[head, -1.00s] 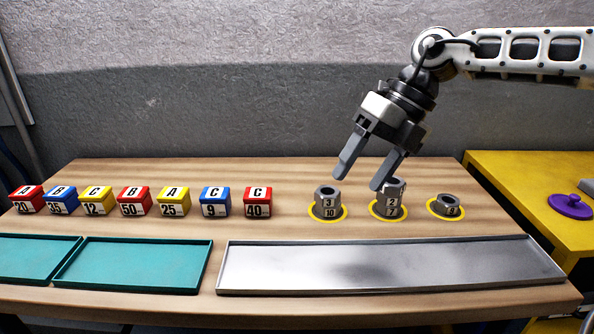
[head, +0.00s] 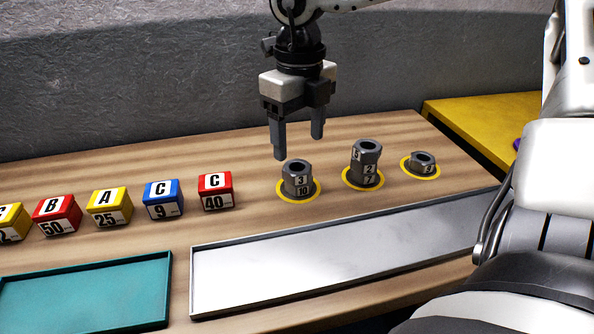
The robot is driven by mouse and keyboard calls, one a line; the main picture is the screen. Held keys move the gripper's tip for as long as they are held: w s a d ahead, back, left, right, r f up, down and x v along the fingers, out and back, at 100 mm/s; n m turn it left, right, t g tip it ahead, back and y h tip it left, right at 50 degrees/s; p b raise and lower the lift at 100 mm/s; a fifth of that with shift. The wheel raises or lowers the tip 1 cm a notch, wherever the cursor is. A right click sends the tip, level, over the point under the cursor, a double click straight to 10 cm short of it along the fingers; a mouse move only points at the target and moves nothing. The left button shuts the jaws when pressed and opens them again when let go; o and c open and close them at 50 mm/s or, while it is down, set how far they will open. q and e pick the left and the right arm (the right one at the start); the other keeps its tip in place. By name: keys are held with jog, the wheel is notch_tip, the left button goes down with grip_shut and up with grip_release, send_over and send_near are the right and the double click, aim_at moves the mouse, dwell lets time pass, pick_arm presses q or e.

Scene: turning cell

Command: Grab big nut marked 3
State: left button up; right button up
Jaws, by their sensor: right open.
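The grey hex nut marked 3 (head: 298,173) sits on top of a nut marked 10 (head: 300,191), on a yellow-ringed spot of the wooden table. My right gripper (head: 298,147) is open and empty, its fingers pointing down. In the picture its fingertips are just above the nut marked 3 and do not visibly touch it; the exact depth is hard to tell. My left gripper is not in view.
A taller nut stack (head: 367,160) and a low single nut (head: 422,162) stand to the right on yellow rings. Labelled blocks, including a red one (head: 216,190), line the left. A silver tray (head: 330,265) and a teal tray (head: 85,295) lie in front.

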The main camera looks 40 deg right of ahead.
aim_at(299, 167)
jog(key=shift+s+a+f, duration=0.15)
jog(key=shift+f, duration=1.25)
jog(key=shift+s+a+f, duration=0.1)
jog(key=shift+f, duration=1.25)
jog(key=c, duration=1.2)
